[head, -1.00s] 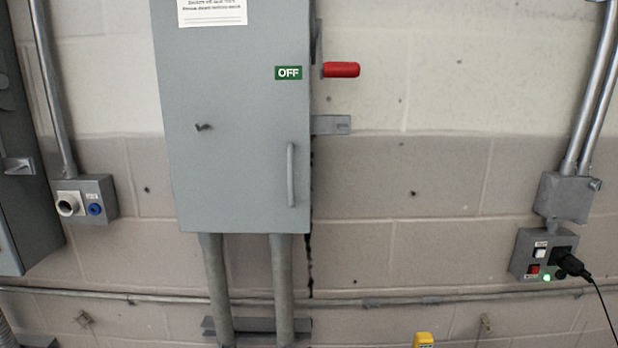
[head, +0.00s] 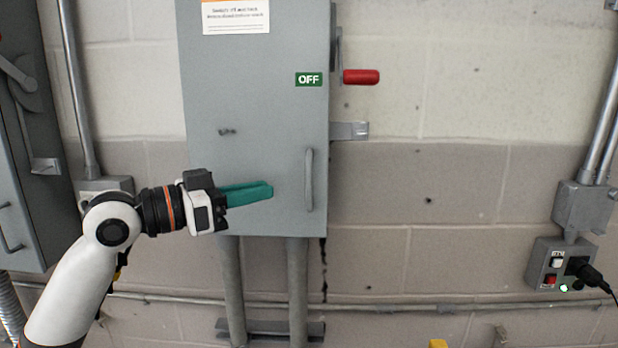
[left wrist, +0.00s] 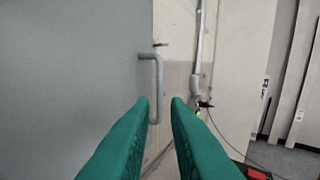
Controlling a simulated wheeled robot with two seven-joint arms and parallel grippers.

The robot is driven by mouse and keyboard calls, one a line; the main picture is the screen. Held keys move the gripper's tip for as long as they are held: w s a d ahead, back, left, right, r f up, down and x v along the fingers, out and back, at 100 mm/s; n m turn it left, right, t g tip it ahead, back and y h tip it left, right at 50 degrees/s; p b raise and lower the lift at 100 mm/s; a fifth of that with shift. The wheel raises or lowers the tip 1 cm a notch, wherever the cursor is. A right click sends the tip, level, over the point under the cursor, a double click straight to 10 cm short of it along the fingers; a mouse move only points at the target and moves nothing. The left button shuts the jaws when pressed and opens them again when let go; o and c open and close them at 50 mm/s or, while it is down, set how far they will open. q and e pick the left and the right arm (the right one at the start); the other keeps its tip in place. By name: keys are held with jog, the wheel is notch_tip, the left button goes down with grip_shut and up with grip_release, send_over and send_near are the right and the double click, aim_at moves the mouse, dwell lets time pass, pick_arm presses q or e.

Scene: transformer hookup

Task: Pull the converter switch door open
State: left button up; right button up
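The converter switch door (head: 245,130) is the grey front of the wall cabinet. It looks shut, with a vertical bar handle (head: 309,180) at its lower right. A green OFF label and a red lever (head: 361,77) are at its upper right. My left gripper (head: 272,190) is in front of the lower door, left of the handle and apart from it. In the left wrist view, its green fingers (left wrist: 161,100) are open with a gap between them, and the handle (left wrist: 157,85) stands ahead, near the left fingertip. My right gripper is not in view.
Two conduits (head: 298,290) run down from the cabinet. Another grey cabinet (head: 30,170) stands at the far left. An outlet box (head: 545,280) with a plugged black cord is on the right. The wall between the cabinet and that box is mostly clear.

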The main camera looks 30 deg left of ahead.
aim_at(309, 204)
pick_arm(q)
jog(key=p+x, duration=0.4)
jog(key=x, duration=0.4)
jog(key=shift+w+r, duration=0.1)
jog(key=shift+w, duration=0.05)
jog(key=shift+p+x, duration=0.6)
jog(key=shift+x, duration=0.45)
grip_shut()
jog(key=shift+f, duration=0.3)
